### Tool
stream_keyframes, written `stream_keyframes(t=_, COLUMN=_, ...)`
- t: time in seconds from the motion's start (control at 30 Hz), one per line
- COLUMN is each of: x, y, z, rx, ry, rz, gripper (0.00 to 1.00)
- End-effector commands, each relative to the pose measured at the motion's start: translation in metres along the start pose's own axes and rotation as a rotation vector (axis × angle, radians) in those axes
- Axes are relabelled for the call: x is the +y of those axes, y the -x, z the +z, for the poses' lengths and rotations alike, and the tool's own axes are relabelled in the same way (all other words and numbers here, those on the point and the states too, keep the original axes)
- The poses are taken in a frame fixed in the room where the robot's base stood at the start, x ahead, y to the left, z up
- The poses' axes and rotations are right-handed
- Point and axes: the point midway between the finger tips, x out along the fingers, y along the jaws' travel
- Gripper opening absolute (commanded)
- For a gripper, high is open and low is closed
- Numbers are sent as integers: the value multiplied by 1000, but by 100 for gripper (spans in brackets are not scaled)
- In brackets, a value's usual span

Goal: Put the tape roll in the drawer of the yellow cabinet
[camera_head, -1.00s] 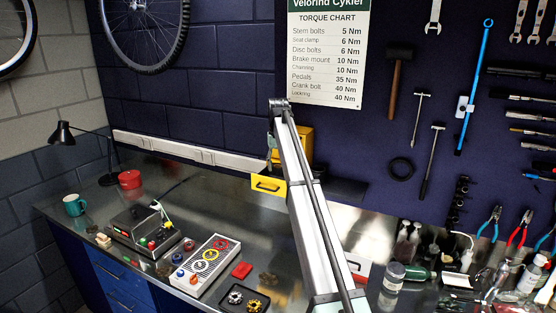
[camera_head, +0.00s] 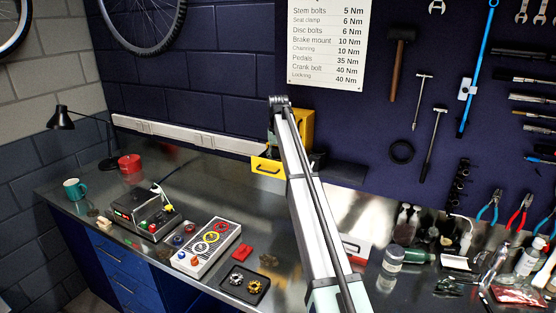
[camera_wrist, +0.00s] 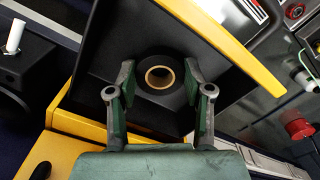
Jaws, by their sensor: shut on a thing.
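The tape roll (camera_wrist: 160,93) is black with a brown cardboard core and shows in the wrist view. My gripper (camera_wrist: 158,80) has its two green-padded fingers on either side of the roll and is shut on it. The roll is over the dark inside of the open drawer (camera_wrist: 108,62); whether it touches the drawer floor I cannot tell. The drawer's yellow front edge (camera_wrist: 222,45) runs diagonally beyond the roll. In the head view, the yellow cabinet (camera_head: 307,124) stands against the back wall with its yellow drawer front (camera_head: 267,166) pulled out; my arm hides part of it and the roll.
A control box (camera_head: 145,212), a panel with coloured rings (camera_head: 206,246) and a small black tray (camera_head: 245,284) stand on the metal bench left of my arm. Bottles (camera_head: 391,272) and tools crowd the right. Bare bench lies before the drawer.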

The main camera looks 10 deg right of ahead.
Motion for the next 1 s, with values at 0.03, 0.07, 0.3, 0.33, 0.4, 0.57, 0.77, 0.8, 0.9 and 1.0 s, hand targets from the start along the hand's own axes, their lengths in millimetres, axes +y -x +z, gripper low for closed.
stream_keyframes(t=0.03, x=0, y=0, z=0, rx=0, ry=0, rz=0, gripper=58)
stream_keyframes(t=0.07, x=0, y=0, z=0, rx=0, ry=0, rz=0, gripper=68)
stream_keyframes(t=0.3, x=0, y=0, z=0, rx=0, ry=0, rz=0, gripper=80)
stream_keyframes(t=0.33, x=0, y=0, z=0, rx=0, ry=0, rz=0, gripper=80)
stream_keyframes(t=0.4, x=0, y=0, z=0, rx=0, ry=0, rz=0, gripper=80)
stream_keyframes(t=0.57, x=0, y=8, z=-1, rx=1, ry=0, rz=0, gripper=80)
stream_keyframes(t=0.77, x=0, y=38, z=-2, rx=2, ry=0, rz=0, gripper=80)
stream_keyframes(t=0.8, x=0, y=46, z=-2, rx=2, ry=0, rz=0, gripper=80)
stream_keyframes(t=0.9, x=0, y=66, z=-2, rx=2, ry=0, rz=0, gripper=80)
stream_keyframes(t=1.0, x=0, y=85, z=-2, rx=1, ry=0, rz=0, gripper=80)
